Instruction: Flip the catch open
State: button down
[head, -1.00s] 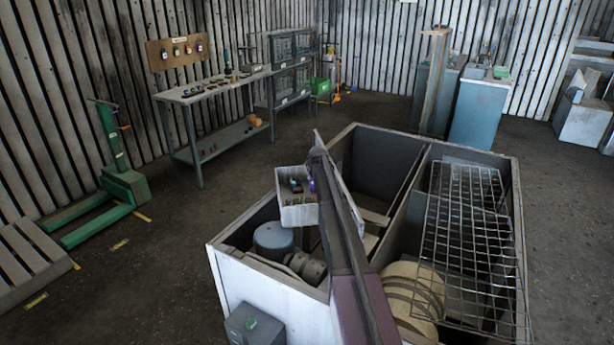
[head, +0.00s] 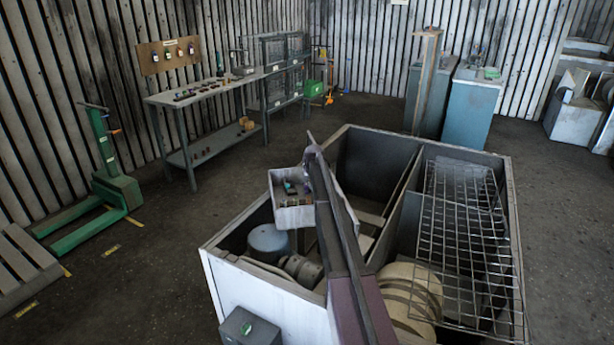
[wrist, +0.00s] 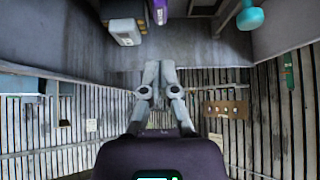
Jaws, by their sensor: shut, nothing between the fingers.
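My gripper (wrist: 160,68) is shut with its fingertips together and nothing between them. In the wrist view it lies over a grey, worn surface, and the gap to that surface cannot be told. Beyond the fingertips, at the top, are a grey-and-white block (wrist: 124,30), a purple piece (wrist: 160,10) cut by the frame edge, and a rounded teal piece (wrist: 250,17). I cannot tell which, if any, is the catch. In the head view a small pale tray (head: 293,218) with small coloured parts sits over the open housing (head: 262,298); my arm hides what lies behind it.
A blue-grey motor (head: 268,243) and a beige drum (head: 405,296) sit inside the housing. A wire grid (head: 462,235) covers its right side. A workbench (head: 205,88) and a green lift truck (head: 118,190) stand at the left. The floor between them and the housing is mostly clear.

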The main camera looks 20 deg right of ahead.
aim_at(307, 185)
jog(key=shift+b+x, duration=3.05)
jog(key=shift+x, duration=1.2)
jog(key=shift+s+a, duration=0.15)
jog(key=shift+s, duration=0.65)
jog(key=shift+s+a, duration=0.2)
jog(key=shift+s, duration=0.7)
jog(key=shift+s+r, duration=0.1)
jog(key=p+v, duration=0.7)
jog(key=v, duration=0.2)
jog(key=shift+r+p, duration=0.4)
